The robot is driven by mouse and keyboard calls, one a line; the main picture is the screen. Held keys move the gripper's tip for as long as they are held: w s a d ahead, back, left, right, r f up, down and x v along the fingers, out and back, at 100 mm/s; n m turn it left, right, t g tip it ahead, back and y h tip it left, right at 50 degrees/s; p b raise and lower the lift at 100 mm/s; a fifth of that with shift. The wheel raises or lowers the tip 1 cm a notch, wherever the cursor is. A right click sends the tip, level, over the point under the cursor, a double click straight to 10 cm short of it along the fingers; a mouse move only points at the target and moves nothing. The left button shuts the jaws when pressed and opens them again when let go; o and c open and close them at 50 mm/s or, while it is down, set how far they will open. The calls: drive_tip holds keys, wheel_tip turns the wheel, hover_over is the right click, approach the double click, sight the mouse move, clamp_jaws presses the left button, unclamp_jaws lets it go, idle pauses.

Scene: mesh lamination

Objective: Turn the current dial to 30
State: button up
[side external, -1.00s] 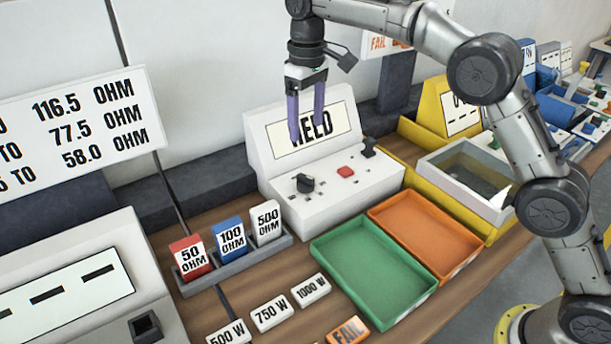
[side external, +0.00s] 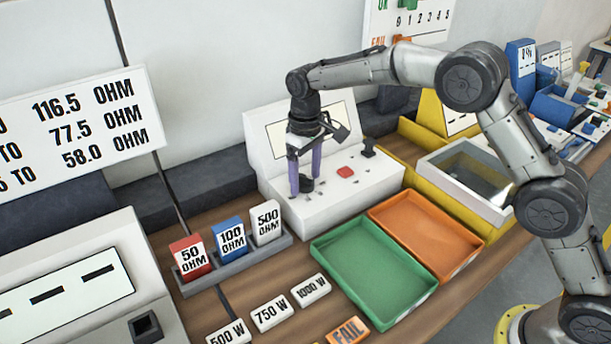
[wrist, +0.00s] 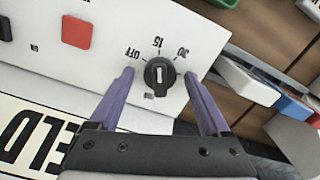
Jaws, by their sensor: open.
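The current dial (wrist: 159,74) is a round black knob with a pale pointer line, on the sloped front of a white machine (side external: 350,192). Marks OFF, 15 and 30 stand around it in the wrist view, and the pointer line appears to face the 15 mark. My gripper (wrist: 160,80) is open, with one purple finger on each side of the dial and visible gaps between fingers and knob. In the side view the dial (side external: 306,184) shows between the fingertips, partly hidden by them.
A red button (side external: 345,171) and a black switch (side external: 368,147) are right of the dial on the same machine. Resistor blocks in a grey rack (side external: 286,240) stand in front. A green tray (side external: 375,318) and an orange tray (side external: 470,243) lie to the right.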

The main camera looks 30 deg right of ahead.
drive_tip(key=shift+f, duration=0.15)
clamp_jaws()
idle(0.4)
drive_tip(key=shift+m, duration=0.4)
drive_tip(key=m, duration=0.3)
drive_tip(key=shift+m, duration=0.4)
drive_tip(key=m, duration=0.4)
drive_tip(key=shift+m, duration=0.7)
unclamp_jaws()
